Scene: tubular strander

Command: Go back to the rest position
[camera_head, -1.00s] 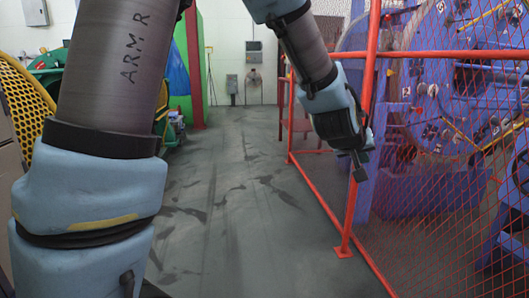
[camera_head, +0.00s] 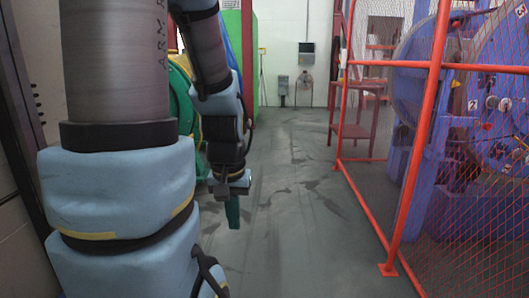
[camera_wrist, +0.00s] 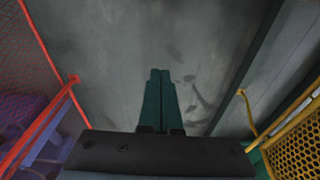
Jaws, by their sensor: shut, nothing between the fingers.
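My gripper (camera_head: 232,212) hangs over the grey floor, left of the middle in the head view, pointing down. In the wrist view its two green fingers (camera_wrist: 159,98) lie side by side, shut, with nothing held. My arm is bent, with the upper part at the left and the forearm reaching down in front of green machinery. No object is in contact with the gripper in either view.
A red mesh fence (camera_head: 422,135) stands on the right, with blue strander machinery (camera_head: 480,100) behind it. A red stand (camera_head: 357,128) is farther back. Grey floor (camera_head: 300,220) runs clear down the middle. In the wrist view a yellow perforated guard (camera_wrist: 296,135) is at the right.

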